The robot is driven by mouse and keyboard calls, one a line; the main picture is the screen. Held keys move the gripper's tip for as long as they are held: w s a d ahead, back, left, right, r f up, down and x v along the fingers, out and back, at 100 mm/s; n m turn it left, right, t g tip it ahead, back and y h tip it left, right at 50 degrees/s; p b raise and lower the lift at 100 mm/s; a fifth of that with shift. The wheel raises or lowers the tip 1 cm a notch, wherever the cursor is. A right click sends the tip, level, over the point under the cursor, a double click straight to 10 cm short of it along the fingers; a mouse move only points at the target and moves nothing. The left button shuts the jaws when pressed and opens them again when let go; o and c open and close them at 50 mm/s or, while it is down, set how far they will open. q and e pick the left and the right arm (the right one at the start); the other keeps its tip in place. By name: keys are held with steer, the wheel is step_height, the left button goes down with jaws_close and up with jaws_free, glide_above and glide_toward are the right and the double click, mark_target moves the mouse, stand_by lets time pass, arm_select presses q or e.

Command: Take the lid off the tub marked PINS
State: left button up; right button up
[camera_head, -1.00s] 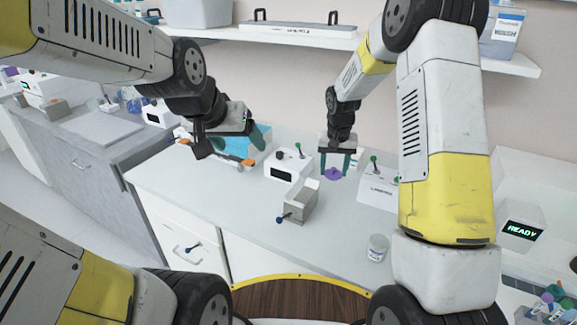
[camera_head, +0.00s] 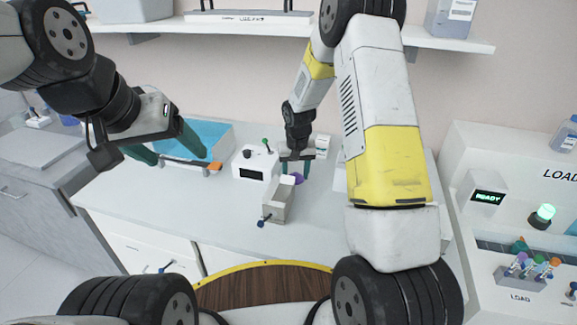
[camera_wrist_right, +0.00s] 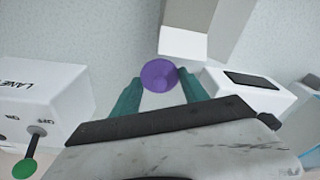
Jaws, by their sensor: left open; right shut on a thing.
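A purple round piece (camera_head: 297,178), seen as a flat disc in the right wrist view (camera_wrist_right: 159,75), is between the green fingers of my right gripper (camera_head: 295,172). That gripper is shut on it, over the bench beside a grey open box. What is below the disc is mostly hidden, and I cannot tell whether it is a lid or a cap. My left gripper (camera_head: 174,153) is open and empty near a blue-lined tray. No tub with readable PINS lettering shows; the bench behind my right arm is hidden.
The grey box (camera_head: 278,203) with a blue-knobbed lever and a white device (camera_head: 255,166) stand close to my right gripper. The blue-lined tray (camera_head: 222,148) is at the left. A tube rack (camera_head: 520,278) and READY display (camera_head: 488,197) are at the right. A shelf runs above.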

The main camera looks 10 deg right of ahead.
mark_target(296, 174)
steer(key=shift+f, duration=1.4)
steer(key=shift+f, duration=0.1)
steer(key=o, duration=1.6)
steer(key=shift+c, duration=0.2)
steer(key=s+d+r+t, duration=0.1)
steer(key=s+r, duration=0.3)
steer(key=r, duration=0.5)
steer(key=s+r+y, duration=0.1)
steer(key=s+r, duration=0.3)
steer(key=r, duration=0.5)
steer(key=s+d+r+t, duration=0.1)
steer(key=s+r, duration=0.3)
steer(key=r, duration=0.5)
steer(key=s+r+t, duration=0.1)
steer(key=s+r, duration=0.2)
steer(key=s, duration=0.6)
steer(key=s+r+t+y, duration=0.1)
steer(key=s+r, duration=0.2)
steer(key=s, duration=0.5)
steer(key=shift+s+d+r+n, duration=0.3)
steer(key=shift+s+r, duration=0.05)
steer(key=shift+s, duration=0.05)
